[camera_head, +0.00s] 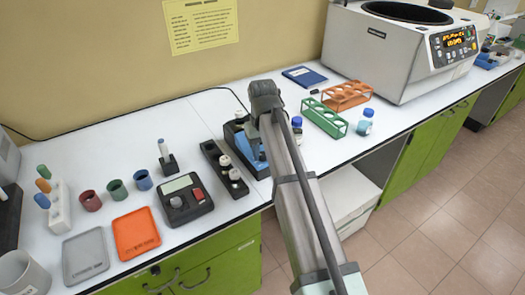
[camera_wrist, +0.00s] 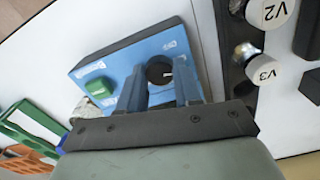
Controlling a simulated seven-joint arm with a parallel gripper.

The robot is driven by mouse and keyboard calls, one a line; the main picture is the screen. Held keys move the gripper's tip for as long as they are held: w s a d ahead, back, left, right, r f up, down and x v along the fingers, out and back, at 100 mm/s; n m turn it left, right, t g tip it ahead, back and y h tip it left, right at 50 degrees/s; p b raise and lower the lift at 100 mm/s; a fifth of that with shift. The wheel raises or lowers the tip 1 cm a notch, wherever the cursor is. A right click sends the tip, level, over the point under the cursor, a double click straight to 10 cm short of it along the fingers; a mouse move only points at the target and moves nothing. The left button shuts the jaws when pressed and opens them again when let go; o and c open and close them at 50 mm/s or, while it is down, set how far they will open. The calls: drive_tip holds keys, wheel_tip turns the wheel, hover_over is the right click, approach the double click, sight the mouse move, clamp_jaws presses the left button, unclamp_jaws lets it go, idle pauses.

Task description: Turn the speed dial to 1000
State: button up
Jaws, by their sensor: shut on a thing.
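The blue-topped device with a dark body (camera_wrist: 115,62) fills the middle of the wrist view, with a green button (camera_wrist: 100,88) on its left part. Its black speed dial (camera_wrist: 159,70) has a white pointer line toward the right in that view. My gripper (camera_wrist: 160,82) has its two fingers on either side of the dial and is shut on it. The scale marks are too small to read. In the head view the device (camera_head: 234,132) is partly covered by my arm, which also hides the dial and fingertips.
A dark rack with white-capped valves (camera_head: 223,160), marked V2 and V3 in the wrist view, stands close beside the device. A green rack (camera_head: 324,118) and an orange rack (camera_head: 347,96) stand to the right. A white centrifuge (camera_head: 385,50) is behind them.

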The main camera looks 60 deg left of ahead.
sight(263, 154)
drive_tip(key=m, duration=0.6)
drive_tip(key=shift+m, duration=0.3)
idle(0.4)
drive_tip(key=o, duration=1)
drive_tip(key=shift+o, duration=0.2)
wheel_tip(263, 154, up, 14)
drive_tip(key=shift+f, duration=0.1)
idle(0.4)
